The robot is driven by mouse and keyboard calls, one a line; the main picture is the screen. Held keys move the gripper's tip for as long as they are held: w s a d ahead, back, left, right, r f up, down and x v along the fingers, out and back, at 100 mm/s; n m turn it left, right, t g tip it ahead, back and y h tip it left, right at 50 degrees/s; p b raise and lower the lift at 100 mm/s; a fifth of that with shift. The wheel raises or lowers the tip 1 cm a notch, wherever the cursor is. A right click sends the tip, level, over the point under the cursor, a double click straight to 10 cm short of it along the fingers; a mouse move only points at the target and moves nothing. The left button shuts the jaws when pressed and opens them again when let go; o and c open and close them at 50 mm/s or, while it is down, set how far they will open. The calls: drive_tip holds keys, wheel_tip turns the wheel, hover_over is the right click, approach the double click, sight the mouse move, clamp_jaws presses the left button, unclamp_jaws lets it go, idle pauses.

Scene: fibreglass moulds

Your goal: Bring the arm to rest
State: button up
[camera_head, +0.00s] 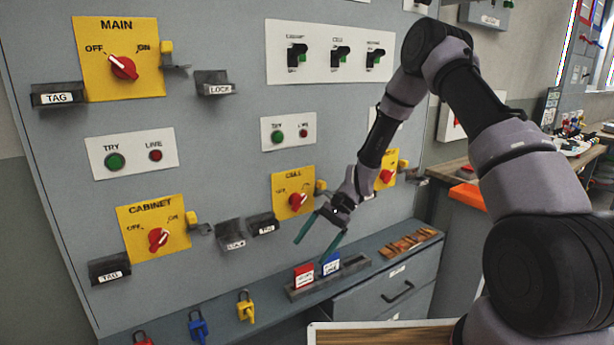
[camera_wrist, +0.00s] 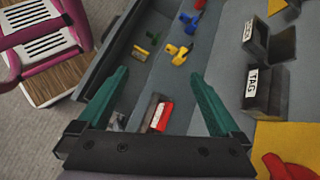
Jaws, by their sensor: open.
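My arm reaches out from the right in the head view, bent at the elbow. My gripper (camera_head: 312,249) hangs in front of the grey panel (camera_head: 232,140), pointing down and left above the ledge. Its two green fingers stand apart with nothing between them. In the wrist view my gripper (camera_wrist: 159,75) is also open and empty, with the ledge beyond it. A red card (camera_head: 304,274) and a blue card (camera_head: 330,263) stand in a slotted holder on the ledge, below the fingers. The red card (camera_wrist: 162,116) also shows between the fingers' bases in the wrist view.
Yellow switch plates carry red knobs, including MAIN (camera_head: 119,60), CABINET (camera_head: 153,229) and CELL (camera_head: 293,193). TAG and LOCK holders project from the panel. Yellow (camera_head: 245,308) and blue (camera_head: 198,327) padlocks lie along the ledge. A drawer cabinet (camera_head: 385,290) is below; a workbench stands right.

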drive_tip(key=s+d+r+n+t+h, duration=0.15)
drive_tip(key=d+r, duration=0.25)
drive_tip(key=r, duration=0.4)
drive_tip(key=d+r+t+h, duration=0.1)
drive_tip(key=d+r+t, duration=0.15)
drive_tip(key=r, duration=0.55)
drive_tip(key=s+d+r+n+t+h, duration=0.1)
drive_tip(key=d+r, duration=0.3)
drive_tip(key=r, duration=0.5)
drive_tip(key=s+d+r+t+h, duration=0.1)
drive_tip(key=s+d+r+t, duration=0.2)
drive_tip(key=s+d+r, duration=0.2)
drive_tip(key=s+d+r+t+h, duration=0.1)
drive_tip(key=s+d+r+t, duration=0.3)
drive_tip(key=s+r, duration=0.5)
drive_tip(key=shift+s+d+r, duration=0.2)
drive_tip(key=shift+s+d, duration=0.65)
